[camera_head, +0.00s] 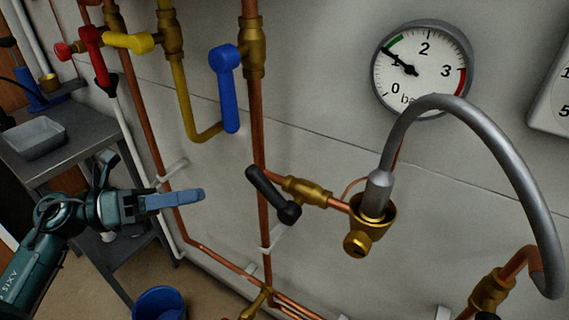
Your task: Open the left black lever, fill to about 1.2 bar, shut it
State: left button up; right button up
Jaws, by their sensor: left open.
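The left black lever (268,190) sits on a brass valve (305,191) in a copper branch pipe, its handle slanting up and left from its pivot. I cannot tell surely whether it is open or shut. The round pressure gauge (432,85) is at the upper right, its needle near the 1 mark, just below the green band. My left gripper (197,195) is open, seen nearly side-on, with its blue-grey fingers pointing right. It is empty and apart from the lever, to its left. My right gripper is not in view.
A grey braided hose (520,180) arches from a brass fitting (368,220) to a valve at the lower right. A blue lever (228,90) and yellow and red levers are higher up. A grey bench with a tray (35,138) and a blue bucket (160,303) are at left.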

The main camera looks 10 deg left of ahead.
aim_at(259, 188)
pick_arm(q)
jog(key=p+x, duration=0.3)
jog(key=x, duration=0.8)
jog(key=shift+d+f, duration=0.1)
jog(key=shift+d, duration=0.35)
jog(key=shift+w+d, duration=0.2)
jog(key=shift+d, duration=0.2)
jog(key=shift+f, duration=0.1)
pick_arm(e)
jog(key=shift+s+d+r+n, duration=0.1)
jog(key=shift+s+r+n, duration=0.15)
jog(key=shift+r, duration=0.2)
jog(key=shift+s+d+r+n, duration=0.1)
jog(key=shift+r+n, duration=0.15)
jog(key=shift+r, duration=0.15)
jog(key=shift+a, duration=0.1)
pick_arm(q)
grip_shut()
